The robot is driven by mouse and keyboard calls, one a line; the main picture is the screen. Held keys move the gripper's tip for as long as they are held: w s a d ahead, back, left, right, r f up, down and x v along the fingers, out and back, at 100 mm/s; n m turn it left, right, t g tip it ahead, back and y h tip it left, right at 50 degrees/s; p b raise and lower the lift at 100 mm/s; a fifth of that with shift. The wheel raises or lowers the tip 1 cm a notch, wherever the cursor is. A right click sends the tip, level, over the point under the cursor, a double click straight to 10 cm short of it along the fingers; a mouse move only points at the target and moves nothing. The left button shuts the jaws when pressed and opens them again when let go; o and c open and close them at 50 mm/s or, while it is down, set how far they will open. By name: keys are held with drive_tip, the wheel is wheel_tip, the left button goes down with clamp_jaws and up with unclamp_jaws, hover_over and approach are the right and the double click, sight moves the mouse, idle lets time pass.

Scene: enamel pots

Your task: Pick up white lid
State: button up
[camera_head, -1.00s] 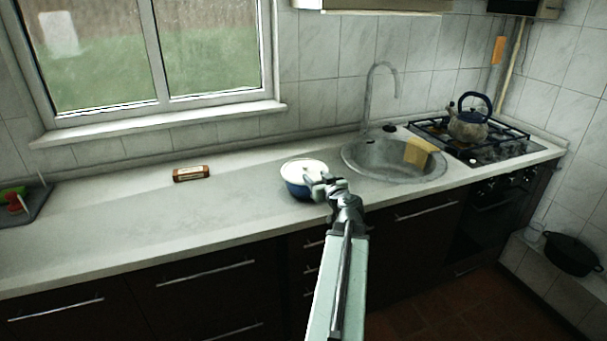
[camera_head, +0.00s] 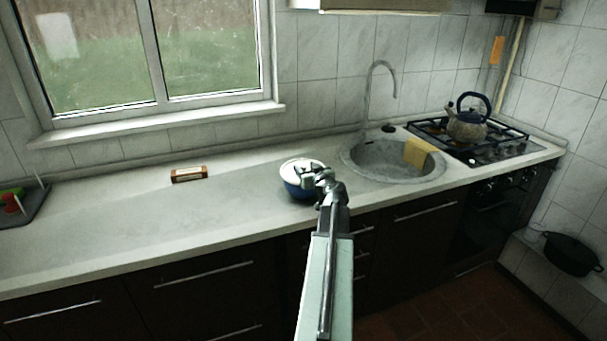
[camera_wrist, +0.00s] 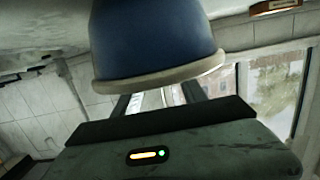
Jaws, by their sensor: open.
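The white lid (camera_head: 297,164) sits on a blue enamel pot (camera_head: 295,187) on the counter, left of the sink. My gripper (camera_head: 308,174) is at the lid's right side in the head view and hides part of it. In the wrist view, the picture is upside down, with the pot (camera_wrist: 155,35) and its pale rim or lid edge (camera_wrist: 160,83) close before the jaws. My gripper (camera_wrist: 158,98) is open there, its two fingers apart. The lid's knob is not clear, and I cannot tell whether the fingers touch the lid.
A kettle (camera_head: 467,126) stands on the stove. A small brown box (camera_head: 189,174) lies to the left. The counter (camera_head: 130,220) between is clear.

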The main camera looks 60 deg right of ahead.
clamp_jaws()
drive_tip(key=shift+r, duration=0.1)
drive_tip(key=shift+r, duration=0.2)
wheel_tip(320, 180, up, 4)
drive_tip(key=p, duration=0.4)
drive_tip(key=shift+s+f, duration=0.1)
drive_tip(key=shift+s, duration=0.05)
drive_tip(key=s+d+r+p, duration=0.1)
drive_tip(key=s+r+p, duration=0.1)
drive_tip(key=s, duration=0.5)
drive_tip(key=s+d+r+p, duration=0.2)
drive_tip(key=s, duration=0.6)
drive_tip(key=shift+s+d+r+p, duration=0.15)
drive_tip(key=shift+s+d+p, duration=0.05)
drive_tip(key=shift+p, duration=0.15)
